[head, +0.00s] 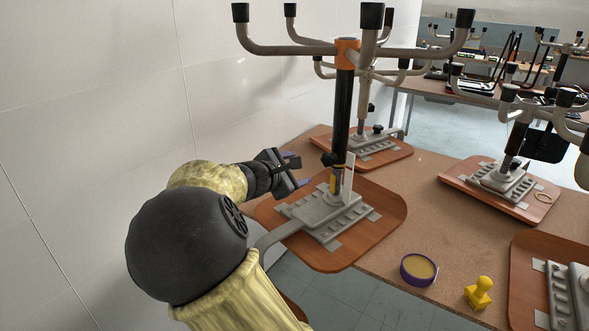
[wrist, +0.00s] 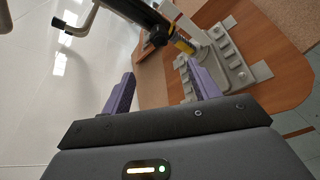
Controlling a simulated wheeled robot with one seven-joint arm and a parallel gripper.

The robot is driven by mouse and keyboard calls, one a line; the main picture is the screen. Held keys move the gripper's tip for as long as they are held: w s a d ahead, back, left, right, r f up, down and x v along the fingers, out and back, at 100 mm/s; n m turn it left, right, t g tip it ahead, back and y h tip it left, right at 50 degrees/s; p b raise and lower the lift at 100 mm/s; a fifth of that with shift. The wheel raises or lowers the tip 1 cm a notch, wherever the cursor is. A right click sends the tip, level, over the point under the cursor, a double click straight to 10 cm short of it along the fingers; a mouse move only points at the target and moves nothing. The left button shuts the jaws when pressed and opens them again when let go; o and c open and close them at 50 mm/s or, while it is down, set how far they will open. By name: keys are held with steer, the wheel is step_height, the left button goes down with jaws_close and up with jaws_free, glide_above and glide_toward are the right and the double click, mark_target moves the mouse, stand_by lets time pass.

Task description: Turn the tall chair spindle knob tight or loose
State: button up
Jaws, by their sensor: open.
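The tall chair spindle (head: 343,112) is a black upright post with an orange collar at its top, standing on a grey base plate. A small black knob (head: 330,159) sticks out low on the post, above a yellow label. In the wrist view the tilted post leads to the dark knob (wrist: 157,38), beyond the fingertips. My gripper (head: 298,172) is open, left of the post near knob height and apart from it. In the wrist view its purple fingers (wrist: 160,76) are spread with nothing between them.
The grey base (head: 325,213) sits on a wooden board on the brown table (head: 385,258). Curved chair arms with black caps spread above. Other stripped chairs (head: 505,175) stand right and behind. A round purple-rimmed tin (head: 418,269) and yellow stamp (head: 479,293) lie front right. A white wall is left.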

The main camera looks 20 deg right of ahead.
steer(key=s+d+f+m+g+y, duration=0.35)
steer(key=s+f+m+y, duration=0.2)
steer(key=s+f, duration=0.6)
steer(key=s+a+f+m+g+y, duration=0.1)
steer(key=s+a+f+m+y, duration=0.2)
steer(key=s+a+m, duration=0.2)
steer(key=s+a+f+m+g+y, duration=0.1)
steer(key=s+a+f+m+y, duration=0.2)
steer(key=s, duration=0.7)
steer(key=a+m, duration=0.2)
steer(key=m, duration=0.2)
steer(key=shift+s+f, duration=0.3)
steer(key=shift+s, duration=0.05)
steer(key=shift+g, duration=0.25)
steer(key=shift+c, duration=0.2)
